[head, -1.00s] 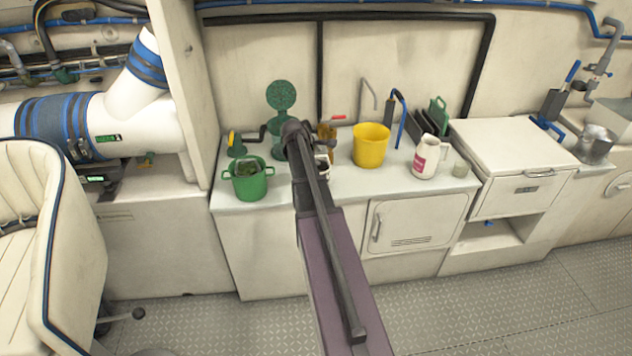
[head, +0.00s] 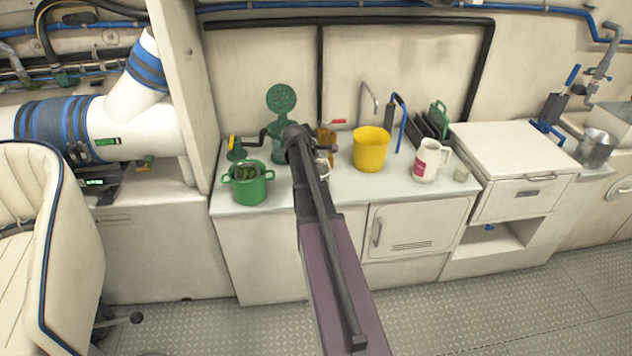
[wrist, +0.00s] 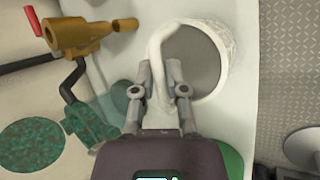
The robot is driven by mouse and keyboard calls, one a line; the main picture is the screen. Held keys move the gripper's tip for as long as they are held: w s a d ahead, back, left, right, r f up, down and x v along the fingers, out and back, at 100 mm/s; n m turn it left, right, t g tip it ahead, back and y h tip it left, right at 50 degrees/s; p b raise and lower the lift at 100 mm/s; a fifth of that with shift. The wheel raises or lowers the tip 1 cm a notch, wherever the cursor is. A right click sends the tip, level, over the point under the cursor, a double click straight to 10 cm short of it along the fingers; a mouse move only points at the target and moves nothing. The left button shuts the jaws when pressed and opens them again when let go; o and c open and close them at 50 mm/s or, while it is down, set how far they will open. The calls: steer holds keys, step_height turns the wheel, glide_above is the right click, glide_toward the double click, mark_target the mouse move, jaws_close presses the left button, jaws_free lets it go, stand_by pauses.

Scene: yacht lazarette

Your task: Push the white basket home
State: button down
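A white round basket (wrist: 229,45) with a grey inside and a curved white handle fills the upper middle of the wrist view. My gripper (wrist: 158,68) has one finger on each side of the handle, closed up against it. In the head view my own arm hides most of the gripper and basket; only a small pale part of the basket (head: 323,170) shows beside the arm, over the counter. Whether its bottom touches the counter cannot be seen.
On the counter (head: 340,191) stand a green pot (head: 248,188), a green hand-cranked device (head: 281,97), a brass fitting (wrist: 75,37), a yellow bucket (head: 370,152) and a white jug (head: 427,163). A white box with a drawer (head: 525,192) adjoins the right end.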

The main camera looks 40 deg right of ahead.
steer(key=shift+r, duration=0.15)
stand_by(0.5)
step_height(320, 180, up, 4)
steer(key=p, duration=0.3)
steer(key=shift+f+p, duration=0.25)
steer(key=shift+p, duration=0.15)
steer(key=s+a+r+p, duration=0.1)
steer(key=s+a, duration=0.9)
steer(key=a, duration=0.2)
steer(key=shift+s, duration=0.3)
steer(key=shift+r, duration=0.1)
steer(key=shift+r, duration=0.15)
step_height(320, 180, up, 23)
steer(key=p, duration=2.3)
steer(key=shift+s+f, duration=0.2)
